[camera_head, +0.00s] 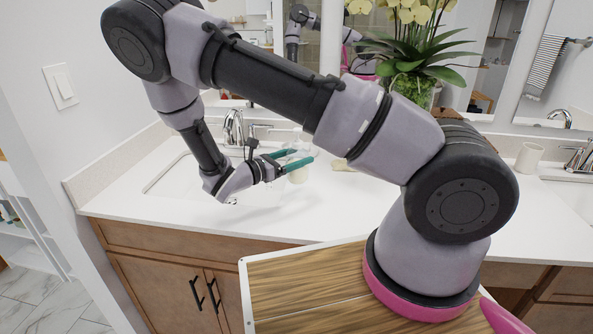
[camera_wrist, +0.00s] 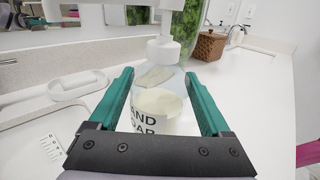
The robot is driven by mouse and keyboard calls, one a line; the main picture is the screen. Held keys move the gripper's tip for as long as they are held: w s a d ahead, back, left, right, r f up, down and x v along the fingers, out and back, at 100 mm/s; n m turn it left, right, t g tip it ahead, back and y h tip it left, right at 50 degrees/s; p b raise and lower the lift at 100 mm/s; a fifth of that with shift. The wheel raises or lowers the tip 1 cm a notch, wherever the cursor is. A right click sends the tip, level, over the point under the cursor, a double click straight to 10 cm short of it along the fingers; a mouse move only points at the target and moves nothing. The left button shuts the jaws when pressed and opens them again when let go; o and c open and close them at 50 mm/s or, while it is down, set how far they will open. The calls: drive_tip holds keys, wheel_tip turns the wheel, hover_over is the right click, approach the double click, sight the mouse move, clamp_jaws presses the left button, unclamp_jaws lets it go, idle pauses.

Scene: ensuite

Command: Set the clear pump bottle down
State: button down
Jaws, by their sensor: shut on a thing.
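The clear pump bottle (camera_wrist: 157,106) stands upright between my gripper's teal fingers in the wrist view. It has a white pump top (camera_wrist: 163,50), pale contents and dark lettering on its front. My gripper (camera_wrist: 160,95) is shut on it. In the head view, my gripper (camera_head: 299,160) is over the white counter (camera_head: 330,210), just right of the left sink.
A planter of yellow-white orchids (camera_head: 410,90) stands behind, against the mirror. A wicker box (camera_wrist: 210,45) and a white dish (camera_wrist: 78,84) sit near the bottle. The left sink's faucet (camera_head: 233,127) is behind my wrist. A cup (camera_head: 529,158) stands far right. The front counter is clear.

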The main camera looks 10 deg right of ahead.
drive_tip(key=shift+f, duration=1.9)
drive_tip(key=shift+f, duration=0.15)
unclamp_jaws()
drive_tip(key=shift+s+a, duration=0.1)
drive_tip(key=shift+a, duration=0.2)
drive_tip(key=v, duration=1.1)
drive_tip(key=shift+a, duration=0.15)
drive_tip(key=shift+s, duration=0.1)
